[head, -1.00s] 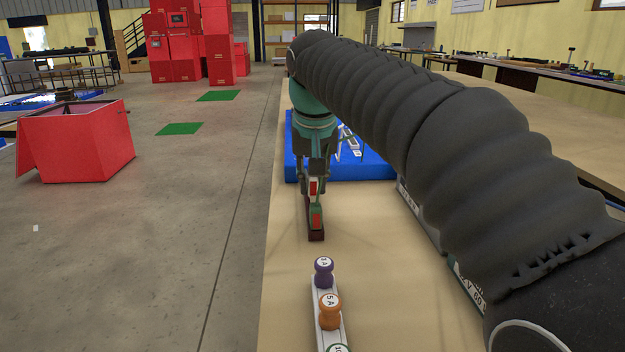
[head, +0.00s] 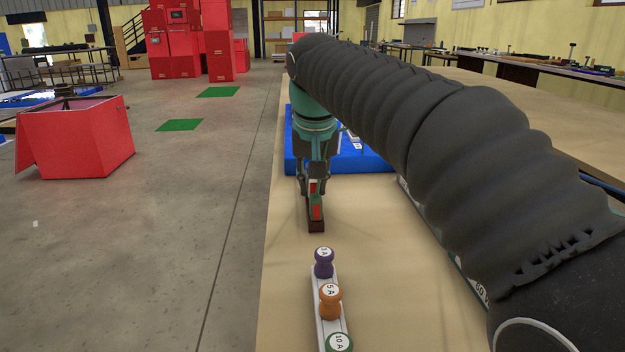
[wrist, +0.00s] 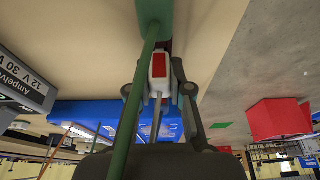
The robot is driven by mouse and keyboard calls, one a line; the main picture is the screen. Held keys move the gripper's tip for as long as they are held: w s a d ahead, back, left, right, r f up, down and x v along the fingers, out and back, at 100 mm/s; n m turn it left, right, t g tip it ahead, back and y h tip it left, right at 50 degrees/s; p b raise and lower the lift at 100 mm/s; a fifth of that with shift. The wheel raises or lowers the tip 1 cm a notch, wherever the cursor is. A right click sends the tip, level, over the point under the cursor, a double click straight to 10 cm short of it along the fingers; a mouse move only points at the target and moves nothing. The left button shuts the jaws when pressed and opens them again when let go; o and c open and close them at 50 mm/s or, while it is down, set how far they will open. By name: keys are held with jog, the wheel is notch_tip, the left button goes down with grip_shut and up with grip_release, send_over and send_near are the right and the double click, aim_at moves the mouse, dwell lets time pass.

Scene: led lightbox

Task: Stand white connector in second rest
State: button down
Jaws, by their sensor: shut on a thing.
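My gripper (head: 314,183) is shut on the white connector (wrist: 159,68), a white piece with a red patch and a pale lead, seen between my fingers in the wrist view. In the head view the white connector (head: 313,187) is small and partly covered by my fingers. A green connector (head: 316,208) stands just in front of it on a dark brown rest block (head: 316,226). The green connector's body (wrist: 153,18) and green lead cross the wrist view close to the camera. The second rest is hidden, so I cannot tell whether the white connector touches it.
A white strip (head: 320,303) with purple, orange and green labelled knobs lies nearer on the table. A blue case (head: 350,160) stands behind my gripper. The table's left edge is close to the block.

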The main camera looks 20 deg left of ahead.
jog(key=shift+f, duration=0.2)
jog(key=c, duration=1)
grip_release()
jog(key=shift+p+v, duration=1.2)
jog(key=shift+v, duration=2.8)
